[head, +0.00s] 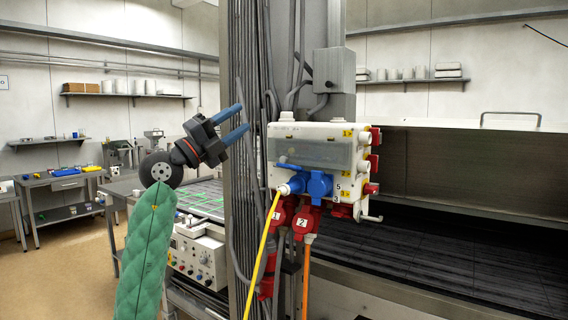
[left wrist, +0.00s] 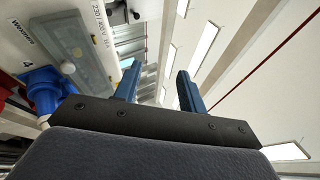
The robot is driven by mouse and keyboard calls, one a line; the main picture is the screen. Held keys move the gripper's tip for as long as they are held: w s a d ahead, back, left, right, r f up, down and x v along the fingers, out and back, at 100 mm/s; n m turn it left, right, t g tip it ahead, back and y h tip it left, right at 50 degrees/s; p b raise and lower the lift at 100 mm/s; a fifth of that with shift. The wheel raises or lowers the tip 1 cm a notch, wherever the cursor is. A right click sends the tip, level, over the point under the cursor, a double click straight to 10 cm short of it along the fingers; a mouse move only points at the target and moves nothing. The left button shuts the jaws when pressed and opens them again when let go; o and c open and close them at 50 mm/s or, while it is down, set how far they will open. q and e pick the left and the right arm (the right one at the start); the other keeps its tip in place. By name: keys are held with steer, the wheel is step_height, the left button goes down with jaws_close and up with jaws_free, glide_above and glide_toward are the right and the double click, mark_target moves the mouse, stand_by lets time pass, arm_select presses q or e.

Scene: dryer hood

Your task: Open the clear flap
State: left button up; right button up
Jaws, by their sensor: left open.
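The clear flap (head: 312,152) is a smoky see-through cover across the upper front of a white socket box (head: 277,175) on a metal column. It looks shut. In the left wrist view the flap (left wrist: 72,45) is at the upper left, seen at a slant. My left gripper (head: 233,123) is open and empty, to the left of the box and apart from it, its blue fingers pointing right. In the left wrist view the open fingers (left wrist: 157,85) are to the right of the flap. My right gripper is in neither view.
Blue sockets (head: 319,185) and red plugs (head: 280,213) sit below the flap, with a yellow cable (head: 261,254) and an orange cable (head: 306,280) hanging down. Grey conduits run up the column left of the box. A dark conveyor (head: 450,260) lies behind at right.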

arm_select(q)
step_height(320, 180, down, 5)
steer(key=w+d+n+g+y, duration=0.1)
steer(key=w+d+n+y, duration=0.1)
steer(key=y, duration=0.1)
steer(key=n+g+y, duration=0.1)
steer(key=g+y, duration=0.1)
steer(key=y, duration=0.1)
glide_toward(282, 160)
steer(key=shift+n+h, duration=0.3)
steer(key=shift+n, duration=0.2)
steer(key=p+x, duration=0.3)
steer(key=x, duration=0.3)
steer(key=shift+w+d+f, duration=0.1)
steer(key=shift+w+d, duration=0.05)
steer(key=shift+w, duration=0.05)
steer(key=shift+x, duration=0.8)
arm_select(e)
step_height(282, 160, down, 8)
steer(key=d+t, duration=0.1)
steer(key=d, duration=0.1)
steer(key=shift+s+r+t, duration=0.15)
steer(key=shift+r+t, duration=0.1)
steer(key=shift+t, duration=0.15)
arm_select(q)
steer(key=shift+f, duration=0.15)
steer(key=shift+c, duration=0.4)
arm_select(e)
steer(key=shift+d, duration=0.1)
